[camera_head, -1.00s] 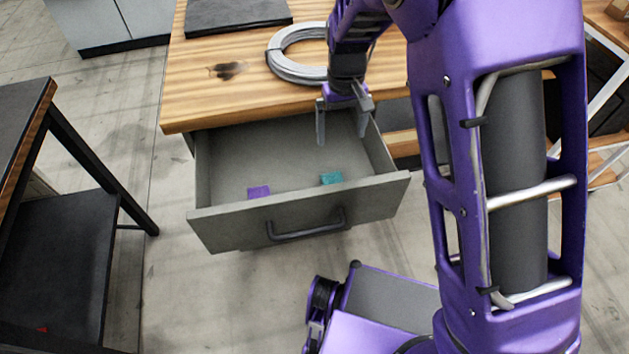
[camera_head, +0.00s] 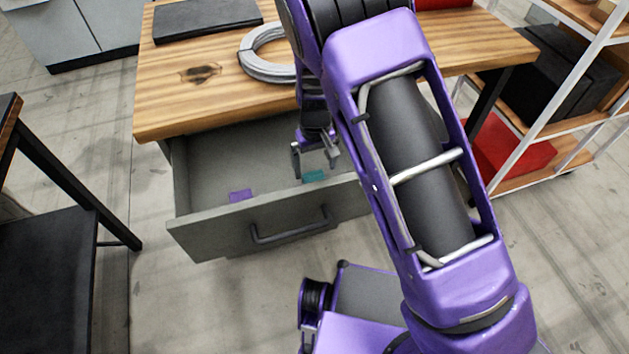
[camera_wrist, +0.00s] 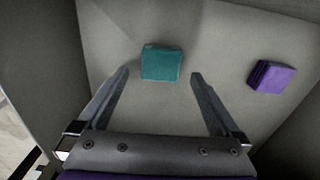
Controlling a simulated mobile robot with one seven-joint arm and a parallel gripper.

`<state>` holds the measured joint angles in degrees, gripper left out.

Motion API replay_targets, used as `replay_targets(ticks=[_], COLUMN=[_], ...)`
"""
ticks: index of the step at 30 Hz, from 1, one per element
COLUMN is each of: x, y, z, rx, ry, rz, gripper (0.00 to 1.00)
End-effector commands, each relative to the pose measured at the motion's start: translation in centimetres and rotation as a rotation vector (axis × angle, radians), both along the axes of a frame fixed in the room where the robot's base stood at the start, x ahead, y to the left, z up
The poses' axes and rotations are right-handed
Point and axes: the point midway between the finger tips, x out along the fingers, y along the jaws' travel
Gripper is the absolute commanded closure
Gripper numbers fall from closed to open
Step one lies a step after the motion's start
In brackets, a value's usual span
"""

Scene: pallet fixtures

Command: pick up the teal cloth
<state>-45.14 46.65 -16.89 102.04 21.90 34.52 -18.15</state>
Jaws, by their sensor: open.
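The teal cloth (camera_head: 313,176) is a small folded square lying on the floor of the open grey drawer (camera_head: 270,222). In the wrist view the teal cloth (camera_wrist: 161,64) lies just beyond the fingertips, roughly centred between them. My gripper (camera_head: 315,166) is open and empty, low over the drawer beside the cloth in the head view. Both fingers of my gripper (camera_wrist: 159,72) show in the wrist view, spread apart and not touching the cloth. Part of the drawer is hidden behind my arm.
A purple cloth (camera_head: 240,195) lies in the same drawer, to the left of the teal one. The drawer's walls surround both. On the wooden table (camera_head: 200,100) above are a coil of grey cable (camera_head: 262,68) and a black flat slab (camera_head: 207,17). A shelf rack (camera_head: 540,130) stands at right.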

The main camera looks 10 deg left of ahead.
Motion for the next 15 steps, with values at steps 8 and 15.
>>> replay_targets(ticks=[8, 15], x=[0.0, 0.0], y=[0.1, 0.2], z=[-3.8, -4.0], rx=[-0.001, 0.000], ry=[0.000, 0.000], rz=[0.000, 0.000], gripper=[0.00, 0.00])
